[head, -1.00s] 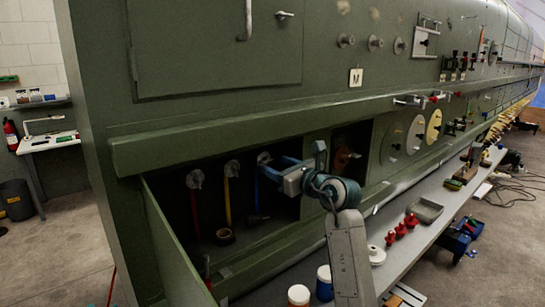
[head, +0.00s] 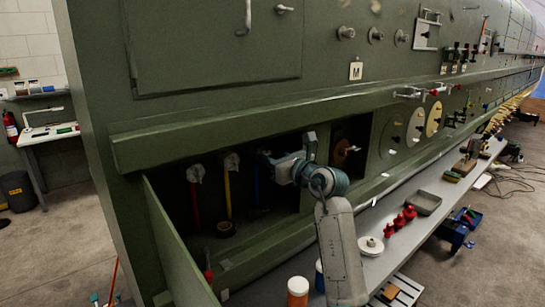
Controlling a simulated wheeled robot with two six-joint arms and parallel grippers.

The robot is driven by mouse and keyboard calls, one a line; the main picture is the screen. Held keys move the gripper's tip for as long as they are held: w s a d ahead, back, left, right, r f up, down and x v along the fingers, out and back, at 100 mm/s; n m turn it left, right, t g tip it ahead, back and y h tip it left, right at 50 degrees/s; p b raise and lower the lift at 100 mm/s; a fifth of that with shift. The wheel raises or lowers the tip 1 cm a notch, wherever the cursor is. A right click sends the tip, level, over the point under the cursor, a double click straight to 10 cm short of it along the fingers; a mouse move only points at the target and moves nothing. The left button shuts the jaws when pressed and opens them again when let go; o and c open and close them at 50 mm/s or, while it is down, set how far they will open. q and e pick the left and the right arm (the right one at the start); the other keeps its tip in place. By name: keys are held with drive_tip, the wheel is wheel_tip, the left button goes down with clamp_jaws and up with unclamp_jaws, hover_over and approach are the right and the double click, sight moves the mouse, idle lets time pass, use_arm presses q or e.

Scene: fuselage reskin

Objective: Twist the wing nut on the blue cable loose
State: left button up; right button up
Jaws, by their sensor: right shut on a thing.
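Three cables hang in the open bay: a red cable (head: 195,203), a yellow cable (head: 229,190) and a blue cable (head: 257,187). Pale wing nuts sit at the tops of the red (head: 196,173) and yellow (head: 232,162) cables. My right arm reaches into the bay from the right. My right gripper (head: 265,159) is shut at the top of the blue cable, on its wing nut. The gripper hides that wing nut almost wholly. My left gripper is not in view.
The bay's lowered door (head: 176,240) stands out at the lower left, and a green ledge (head: 250,120) runs above the opening. A dark round part (head: 227,229) lies on the bay floor. A grey shelf (head: 400,222) with red parts (head: 404,218) runs along the right.

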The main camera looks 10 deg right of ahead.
drive_tip(key=shift+m, duration=0.4)
drive_tip(key=o, duration=1)
drive_tip(key=shift+b+v, duration=2.2)
drive_tip(key=shift+v, duration=3.2)
